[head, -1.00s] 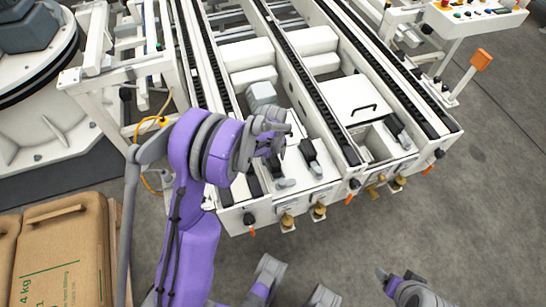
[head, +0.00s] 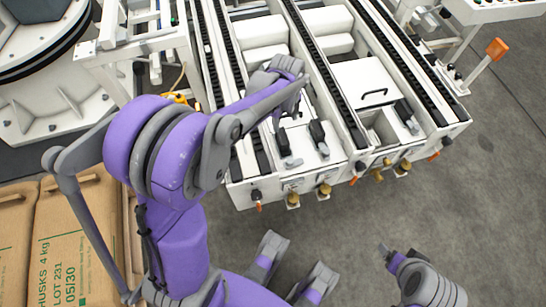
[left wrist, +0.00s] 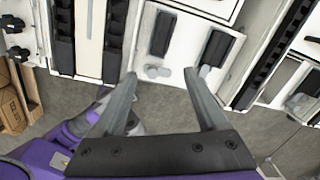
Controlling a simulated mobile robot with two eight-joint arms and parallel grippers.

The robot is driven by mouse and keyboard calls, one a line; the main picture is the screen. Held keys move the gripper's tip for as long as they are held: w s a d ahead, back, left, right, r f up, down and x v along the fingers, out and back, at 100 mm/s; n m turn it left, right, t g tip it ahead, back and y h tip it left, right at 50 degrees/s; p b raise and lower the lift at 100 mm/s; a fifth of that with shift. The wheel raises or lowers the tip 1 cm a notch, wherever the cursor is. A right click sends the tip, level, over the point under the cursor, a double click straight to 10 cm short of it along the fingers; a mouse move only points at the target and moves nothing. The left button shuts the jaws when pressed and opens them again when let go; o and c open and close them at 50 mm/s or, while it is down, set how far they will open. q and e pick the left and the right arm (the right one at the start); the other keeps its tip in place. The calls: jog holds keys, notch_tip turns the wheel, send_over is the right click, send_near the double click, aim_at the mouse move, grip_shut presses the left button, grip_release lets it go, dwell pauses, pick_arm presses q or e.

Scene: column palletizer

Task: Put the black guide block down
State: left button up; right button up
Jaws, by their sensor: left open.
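Two black guide blocks stand side by side on the white end plate of the conveyor frame, the left one (head: 283,140) and the right one (head: 317,132), each with a grey lever at its front. In the left wrist view the left block (left wrist: 162,33) and right block (left wrist: 216,48) lie just beyond my left gripper (left wrist: 160,73). Its fingers are spread wide with nothing between them. I cannot tell which block the task means.
Black chain rails (head: 330,85) run along the white conveyor on both sides of the blocks. A white cover with a black handle (head: 375,92) lies to the right. Grey floor (head: 480,200) is open at the right.

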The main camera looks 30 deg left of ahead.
pick_arm(q)
jog(key=s+d+r+n+t, duration=0.2)
jog(key=s+d+n, duration=0.2)
jog(key=s+n, duration=0.6)
jog(key=s+d+r+n+t, duration=0.2)
jog(key=s+d+n, duration=0.2)
jog(key=s+n, duration=0.6)
jog(key=shift+s+r+n, duration=0.25)
jog(key=shift+r+n, duration=0.15)
jog(key=shift+n, duration=0.6)
notch_tip(320, 180, up, 16)
jog(key=w+p, duration=0.2)
jog(key=p, duration=1.2)
jog(key=shift+t, duration=0.3)
pick_arm(e)
notch_tip(320, 180, up, 16)
jog(key=w, duration=0.1)
jog(key=shift+w+t, duration=0.35)
jog(key=shift+t, duration=0.05)
jog(key=shift+w, duration=0.1)
